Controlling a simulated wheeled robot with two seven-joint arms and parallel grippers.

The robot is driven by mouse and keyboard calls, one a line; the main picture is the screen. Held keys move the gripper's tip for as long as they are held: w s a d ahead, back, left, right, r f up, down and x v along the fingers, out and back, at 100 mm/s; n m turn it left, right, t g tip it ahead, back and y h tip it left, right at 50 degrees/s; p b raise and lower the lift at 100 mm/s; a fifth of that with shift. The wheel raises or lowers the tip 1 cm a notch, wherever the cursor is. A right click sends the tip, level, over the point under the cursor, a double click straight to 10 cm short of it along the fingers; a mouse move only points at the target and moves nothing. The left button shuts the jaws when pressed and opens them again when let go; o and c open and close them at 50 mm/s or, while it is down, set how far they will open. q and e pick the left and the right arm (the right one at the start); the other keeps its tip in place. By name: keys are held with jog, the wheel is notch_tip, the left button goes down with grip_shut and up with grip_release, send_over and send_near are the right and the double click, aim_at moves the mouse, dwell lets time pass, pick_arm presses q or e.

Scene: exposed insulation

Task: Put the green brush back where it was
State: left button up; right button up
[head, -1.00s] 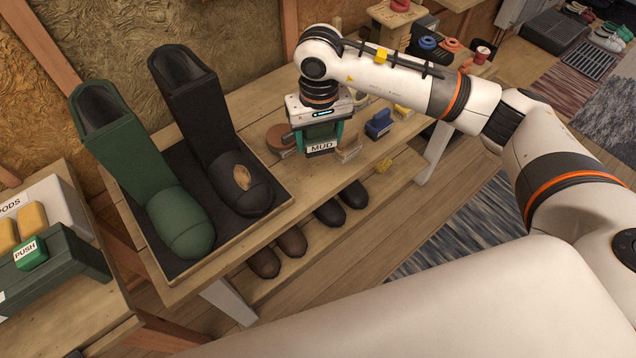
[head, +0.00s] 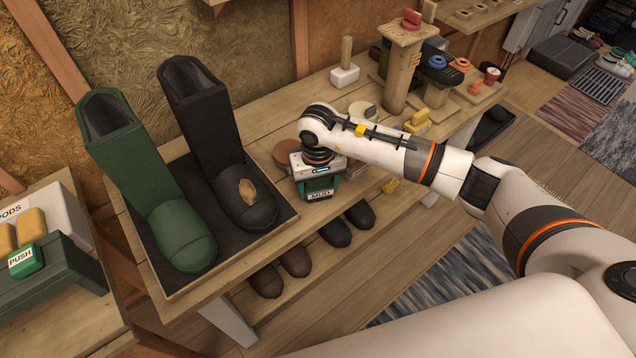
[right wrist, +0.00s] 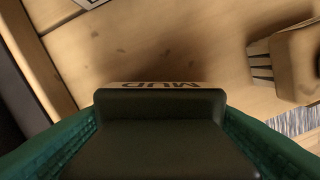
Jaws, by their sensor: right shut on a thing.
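In the right wrist view, the brush (right wrist: 160,135) sits between the two green fingers, over bare bench wood. The brush is over the front part of the wooden bench (head: 268,128), right of the boot tray. I cannot tell whether its underside touches the bench. My left gripper is not in view.
A boot tray (head: 252,250) holds a green boot (head: 180,225) and a black boot (head: 245,195) on the left. A round brown thing (head: 287,152) lies behind my gripper. A tan brush (right wrist: 298,55) is close on the right in the wrist view. Shoes (head: 335,233) stand on the lower shelf.

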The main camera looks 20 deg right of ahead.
jog(key=shift+f+b, duration=0.15)
jog(key=shift+b, duration=0.2)
jog(key=o, duration=1)
jog(key=shift+c, duration=0.2)
notch_tip(320, 180, up, 12)
jog(key=shift+r, duration=0.25)
